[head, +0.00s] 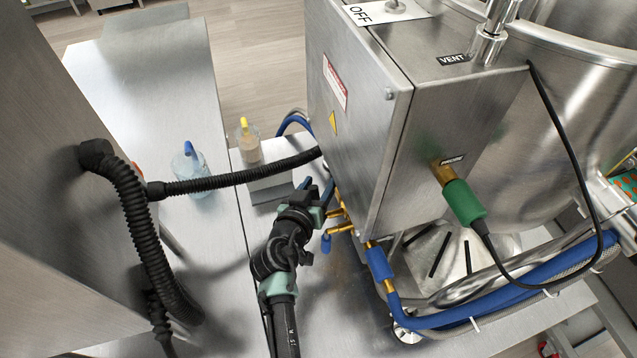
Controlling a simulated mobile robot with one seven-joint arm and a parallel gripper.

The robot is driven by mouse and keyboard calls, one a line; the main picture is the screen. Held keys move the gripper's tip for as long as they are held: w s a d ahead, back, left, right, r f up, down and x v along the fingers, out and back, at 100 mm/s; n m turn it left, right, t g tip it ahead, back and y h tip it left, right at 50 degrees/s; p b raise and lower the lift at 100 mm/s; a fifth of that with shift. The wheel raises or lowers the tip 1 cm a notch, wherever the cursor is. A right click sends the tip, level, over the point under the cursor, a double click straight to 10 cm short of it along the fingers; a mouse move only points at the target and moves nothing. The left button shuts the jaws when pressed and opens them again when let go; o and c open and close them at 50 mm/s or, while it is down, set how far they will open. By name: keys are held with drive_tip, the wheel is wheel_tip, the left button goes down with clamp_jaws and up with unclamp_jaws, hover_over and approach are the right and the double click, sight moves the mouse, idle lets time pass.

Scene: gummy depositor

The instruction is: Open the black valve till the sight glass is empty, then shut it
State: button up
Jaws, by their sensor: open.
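My gripper (316,194) is open at the lower left edge of the steel control box (365,120), close to brass fittings (340,228) with blue parts. I cannot make out the black valve; the gripper and the box side may hide it. I cannot make out the sight glass either, so its level does not show. Whether the fingers touch anything cannot be told from this view.
A black corrugated hose (240,178) crosses just behind my gripper. A blue hose (470,318) runs along the front right. The left steel table (150,80) is mostly clear.

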clamp_jaws()
idle(1.4)
